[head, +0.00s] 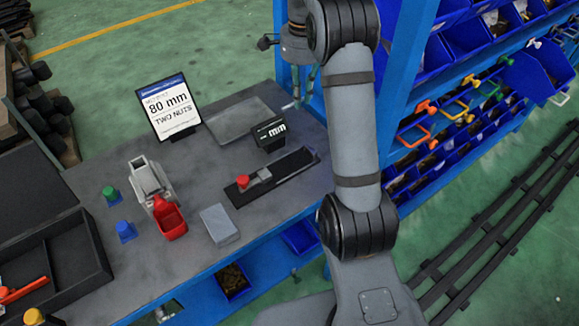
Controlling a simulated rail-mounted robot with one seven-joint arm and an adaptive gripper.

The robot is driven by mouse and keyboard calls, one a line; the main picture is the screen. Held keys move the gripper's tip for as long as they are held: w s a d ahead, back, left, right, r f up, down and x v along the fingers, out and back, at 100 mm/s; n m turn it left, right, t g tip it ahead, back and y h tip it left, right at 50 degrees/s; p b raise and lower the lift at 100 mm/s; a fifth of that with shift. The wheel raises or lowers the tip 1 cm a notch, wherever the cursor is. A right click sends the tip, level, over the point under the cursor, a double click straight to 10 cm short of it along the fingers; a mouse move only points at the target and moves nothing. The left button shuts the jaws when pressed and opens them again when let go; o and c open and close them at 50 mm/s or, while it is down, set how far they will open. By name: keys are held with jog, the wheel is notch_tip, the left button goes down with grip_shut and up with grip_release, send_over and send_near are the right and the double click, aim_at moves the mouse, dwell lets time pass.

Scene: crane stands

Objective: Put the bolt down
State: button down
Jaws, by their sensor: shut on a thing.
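My gripper (303,84) is at the top middle of the head view, above the far right edge of the grey workbench (84,182), partly hidden behind my arm. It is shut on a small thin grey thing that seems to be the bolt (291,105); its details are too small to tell. A flat grey tray (232,122) lies on the bench to the left of the gripper. A sign (167,106) reading "80 mm" and "TWO NUTS" stands beside the tray.
A small "mm" display (269,134) stands near a black rail (293,166) with a red slider. A grey block (219,224), red scoop bin (170,222) and grey stand (147,178) are nearer. A black case (95,262) lies left. Blue shelving (398,75) rises close right of my arm.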

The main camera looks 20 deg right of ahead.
jog(key=b, duration=0.2)
send_over(293, 164)
notch_tip(293, 164, down, 7)
jog(key=shift+s+f, duration=0.1)
jog(key=shift+f, duration=2)
jog(key=shift+f+b, duration=0.15)
jog(key=shift+b, duration=0.25)
jog(key=c, duration=1.7)
grip_release()
